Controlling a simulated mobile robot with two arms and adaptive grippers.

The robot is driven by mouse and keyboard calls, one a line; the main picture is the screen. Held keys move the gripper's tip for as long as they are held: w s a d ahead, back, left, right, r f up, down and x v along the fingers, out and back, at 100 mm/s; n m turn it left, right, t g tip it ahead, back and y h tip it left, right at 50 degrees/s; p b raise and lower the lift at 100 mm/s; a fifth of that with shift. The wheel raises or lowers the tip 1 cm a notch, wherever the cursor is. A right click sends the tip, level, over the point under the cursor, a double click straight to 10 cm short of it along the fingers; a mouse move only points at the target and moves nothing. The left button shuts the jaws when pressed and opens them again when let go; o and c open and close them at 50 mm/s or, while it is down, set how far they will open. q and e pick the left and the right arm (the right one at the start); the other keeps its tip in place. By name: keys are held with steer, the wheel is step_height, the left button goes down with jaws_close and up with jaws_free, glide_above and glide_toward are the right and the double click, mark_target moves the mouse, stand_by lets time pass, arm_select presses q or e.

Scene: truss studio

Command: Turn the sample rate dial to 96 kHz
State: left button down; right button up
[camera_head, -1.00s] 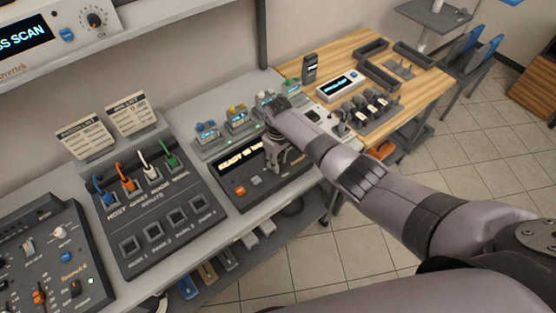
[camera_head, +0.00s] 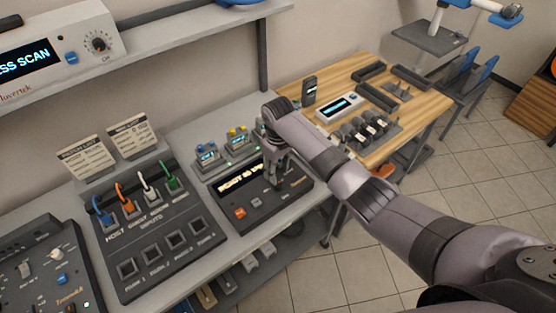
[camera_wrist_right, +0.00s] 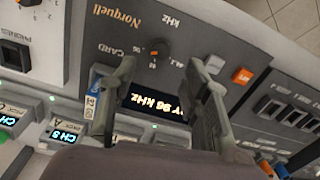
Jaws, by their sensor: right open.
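The sample rate dial (camera_wrist_right: 159,48) is a small dark knob on the grey Norquell panel (camera_wrist_right: 190,28), with a printed scale around it, "96" and "kHz" legible. The panel's lit display (camera_wrist_right: 158,102) reads "96 kHz" after a partly hidden word. In the wrist view my right gripper (camera_wrist_right: 161,64) is open, its two fingers on either side of the dial with visible gaps. I cannot tell its height above the panel. In the head view my right gripper (camera_head: 273,183) hangs over the right part of the same unit (camera_head: 262,219) and hides the dial.
An orange button (camera_head: 240,213) sits on the unit's front. Small display boxes (camera_head: 207,152) stand behind it. A cable panel (camera_head: 160,240) lies to the left, and a wooden table (camera_head: 422,103) with devices stands to the right.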

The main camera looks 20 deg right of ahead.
steer(key=shift+r, duration=2.35)
steer(key=shift+f, duration=0.1)
